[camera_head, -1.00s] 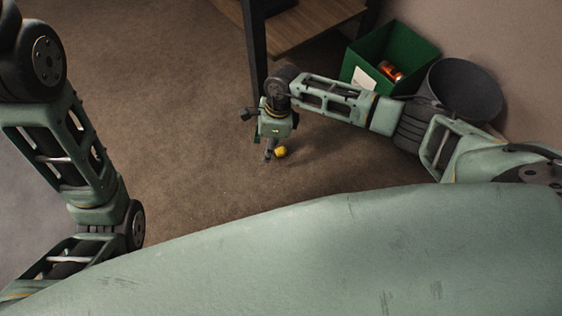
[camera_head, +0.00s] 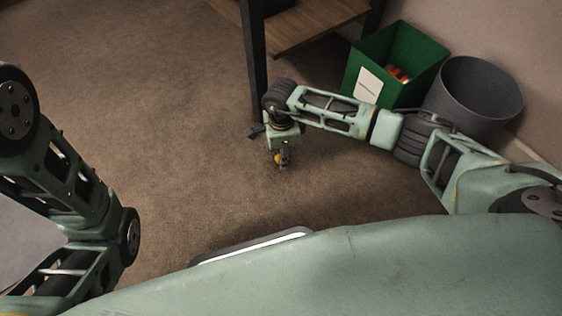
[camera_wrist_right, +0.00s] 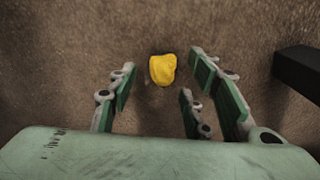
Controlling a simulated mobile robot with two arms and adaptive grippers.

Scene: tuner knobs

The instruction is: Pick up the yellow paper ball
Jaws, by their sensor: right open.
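The yellow paper ball (camera_wrist_right: 162,69) lies on the brown carpet, just beyond the fingertips and between their lines in the right wrist view. In the head view the yellow ball (camera_head: 278,159) is partly hidden by my right gripper (camera_head: 281,164), which points down at the floor. In the right wrist view my right gripper (camera_wrist_right: 158,82) is open, with green-padded fingers on both sides and nothing between them. I cannot tell how high the fingertips are above the carpet. My left arm shows at the left of the head view, but its gripper is out of view.
A dark table leg (camera_head: 254,62) stands close behind my right wrist; a dark bar (camera_wrist_right: 299,70) also shows at right in the wrist view. A green bin (camera_head: 422,47) with orange items and a grey bin (camera_head: 480,92) stand at back right. Carpet at left is clear.

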